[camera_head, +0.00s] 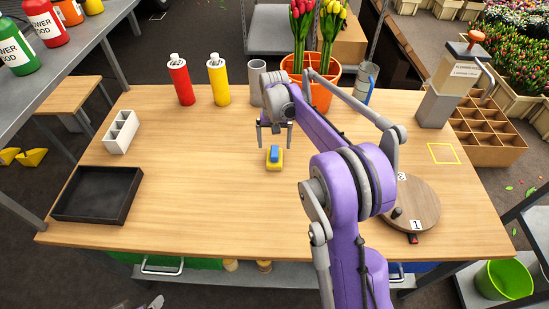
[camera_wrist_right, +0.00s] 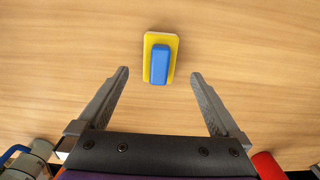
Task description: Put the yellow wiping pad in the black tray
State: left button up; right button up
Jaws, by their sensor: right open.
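The yellow wiping pad (camera_head: 274,167) with a blue block-shaped grip on top lies flat on the wooden table near its middle. It also shows in the right wrist view (camera_wrist_right: 149,42), top centre, between and just beyond the fingertips. My right gripper (camera_head: 274,146) is open and empty, its fingers pointing down close to the pad; in the wrist view neither finger touches it. The black tray (camera_head: 97,192) sits at the table's left front corner and looks empty. A small grey tip at the bottom edge seems to be part of my left gripper (camera_head: 155,302); its jaws are not clear.
A white divided holder (camera_head: 120,132) stands behind the tray. Red (camera_head: 181,82) and yellow (camera_head: 218,80) bottles, a grey cup (camera_head: 257,80) and an orange tulip pot (camera_head: 322,94) stand at the back. A round wooden board (camera_head: 415,200) lies right. The table between pad and tray is clear.

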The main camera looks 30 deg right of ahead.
aim_at(275, 151)
notch_tip(275, 151, down, 6)
jog(key=shift+w+d+f, duration=0.1)
jog(key=shift+f, duration=0.15)
jog(key=shift+r, duration=0.1)
jog(key=c, duration=1.5)
